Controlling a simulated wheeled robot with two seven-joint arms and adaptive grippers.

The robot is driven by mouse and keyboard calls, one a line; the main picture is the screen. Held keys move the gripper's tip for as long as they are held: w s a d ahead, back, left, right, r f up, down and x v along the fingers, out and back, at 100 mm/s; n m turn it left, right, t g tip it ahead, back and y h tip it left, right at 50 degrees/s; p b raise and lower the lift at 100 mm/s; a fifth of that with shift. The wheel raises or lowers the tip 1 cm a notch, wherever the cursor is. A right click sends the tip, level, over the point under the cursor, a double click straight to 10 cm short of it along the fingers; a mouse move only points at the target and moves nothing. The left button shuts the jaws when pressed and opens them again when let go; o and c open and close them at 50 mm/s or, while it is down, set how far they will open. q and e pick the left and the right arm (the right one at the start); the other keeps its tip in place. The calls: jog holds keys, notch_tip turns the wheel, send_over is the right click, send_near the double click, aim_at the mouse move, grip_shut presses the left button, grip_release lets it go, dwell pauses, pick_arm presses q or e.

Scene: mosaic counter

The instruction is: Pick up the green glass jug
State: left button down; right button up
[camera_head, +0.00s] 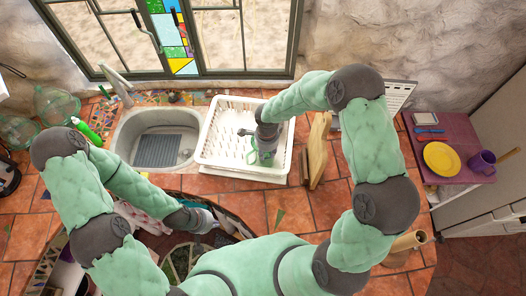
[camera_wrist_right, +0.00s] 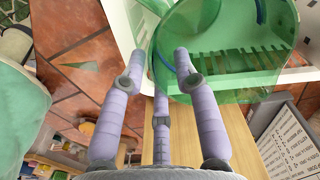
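The green glass jug (camera_wrist_right: 235,50) is see-through and fills the upper right of the right wrist view, at the white dish rack. In the head view a small part of it (camera_head: 253,156) shows beside my right gripper (camera_head: 262,142), the rest hidden behind the gripper. In the right wrist view my right gripper (camera_wrist_right: 160,55) has its fingers spread apart. One finger overlaps the jug's left side; whether it touches cannot be told. My left gripper (camera_head: 213,218) is low over the counter's curved front edge, away from the jug; its fingers are too small to read.
The white dish rack (camera_head: 216,133) stands right of the sink (camera_head: 122,135). Wooden boards (camera_head: 318,147) stand upright just right of it. Large green glass bottles (camera_head: 56,104) and a bright green bottle (camera_head: 85,130) are at far left. A yellow plate (camera_head: 441,158) lies on a side table.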

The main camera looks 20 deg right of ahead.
jog(key=shift+s+f, duration=0.1)
jog(key=shift+f, duration=0.25)
jog(key=shift+c, duration=0.3)
grip_shut()
